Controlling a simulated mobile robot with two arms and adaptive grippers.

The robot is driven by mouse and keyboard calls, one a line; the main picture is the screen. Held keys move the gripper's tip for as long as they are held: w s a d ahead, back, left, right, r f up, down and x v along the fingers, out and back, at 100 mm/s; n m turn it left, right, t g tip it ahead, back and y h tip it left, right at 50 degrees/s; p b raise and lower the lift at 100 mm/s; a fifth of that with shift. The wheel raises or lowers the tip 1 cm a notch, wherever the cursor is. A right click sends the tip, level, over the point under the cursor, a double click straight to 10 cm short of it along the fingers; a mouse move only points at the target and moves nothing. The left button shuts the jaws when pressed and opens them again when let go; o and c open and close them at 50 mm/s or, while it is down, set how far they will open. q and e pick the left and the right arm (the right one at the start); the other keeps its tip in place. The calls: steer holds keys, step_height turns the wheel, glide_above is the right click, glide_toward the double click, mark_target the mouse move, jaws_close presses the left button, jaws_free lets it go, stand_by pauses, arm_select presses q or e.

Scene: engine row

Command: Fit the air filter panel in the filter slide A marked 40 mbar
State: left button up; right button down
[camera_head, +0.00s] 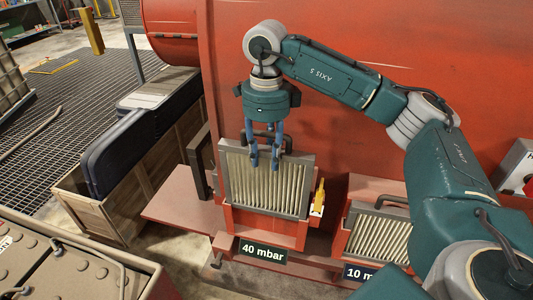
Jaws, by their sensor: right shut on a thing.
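The air filter panel (264,186), a pleated cream panel in a grey frame with a dark handle on top, stands upright at the red filter slide (262,229). The slide bears the dark sign "40 mbar" (263,251). My right gripper (264,162) points down with its blue fingers at the panel's top handle and is shut on the panel. Most of the panel shows above the slide. I cannot tell how deep its lower edge sits in the slide. My left gripper is not in view.
A second red slide (355,225) with a pleated panel (379,237) and a "10 m…" sign stands to the right. A yellow piece (319,195) is at the right side of the first slide. A wooden crate (113,218) with dark cases stands left. A red wall (340,130) rises behind.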

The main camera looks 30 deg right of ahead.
step_height(320, 180, down, 10)
steer(key=b, duration=0.7)
stand_by(3.0)
steer(key=c, duration=1.2)
jaws_free()
step_height(320, 180, up, 12)
